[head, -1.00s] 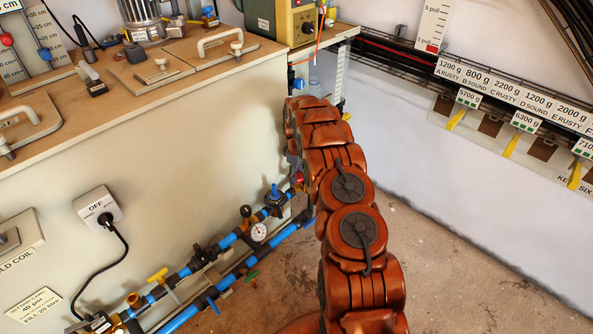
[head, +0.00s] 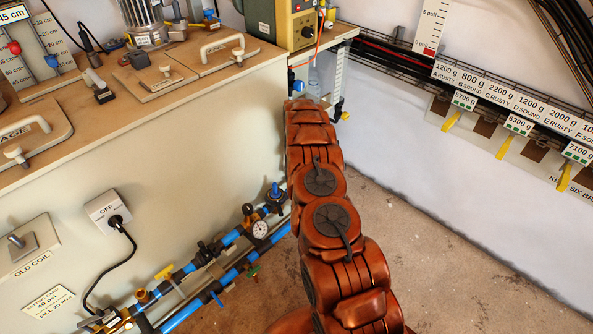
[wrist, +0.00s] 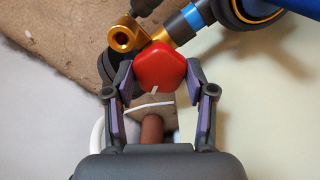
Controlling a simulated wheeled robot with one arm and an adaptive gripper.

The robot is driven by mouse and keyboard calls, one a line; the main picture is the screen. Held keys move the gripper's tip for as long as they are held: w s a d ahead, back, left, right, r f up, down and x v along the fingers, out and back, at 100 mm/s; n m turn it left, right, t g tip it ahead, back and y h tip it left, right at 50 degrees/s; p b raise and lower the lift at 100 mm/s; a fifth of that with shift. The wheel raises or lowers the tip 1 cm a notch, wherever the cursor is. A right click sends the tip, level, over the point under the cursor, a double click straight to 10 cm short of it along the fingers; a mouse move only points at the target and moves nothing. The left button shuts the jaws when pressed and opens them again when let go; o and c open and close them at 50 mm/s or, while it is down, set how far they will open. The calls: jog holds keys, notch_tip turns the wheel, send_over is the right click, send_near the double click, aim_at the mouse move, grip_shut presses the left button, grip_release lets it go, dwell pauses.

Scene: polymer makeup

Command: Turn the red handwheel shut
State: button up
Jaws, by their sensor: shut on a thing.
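The red handwheel (wrist: 160,68) is in the upper middle of the wrist view. It is a rounded red knob with a short white mark at its lower edge. My gripper (wrist: 160,80) has one finger on each side of it and is shut on it. A brass fitting (wrist: 125,38) and a blue pipe collar lie just beyond the handwheel. In the head view my arm hides the handwheel and my gripper. The blue pipe run (head: 228,276) with brass fittings goes along the foot of the bench front toward my arm.
A round pressure gauge (head: 260,229) and a blue-handled valve (head: 275,192) sit on the pipes left of my arm. The wooden bench top (head: 180,100) carries several handled lids. Bare floor (head: 440,250) lies right of my arm, up to the white wall.

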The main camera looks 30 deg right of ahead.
jog(key=m+p, duration=0.2)
jog(key=m, duration=0.3)
jog(key=shift+s+f+m, duration=0.1)
jog(key=shift+s+m, duration=0.05)
jog(key=shift+m, duration=0.25)
dwell(0.4)
jog(key=o, duration=1.2)
jog(key=shift+c, duration=0.2)
notch_tip(320, 180, up, 12)
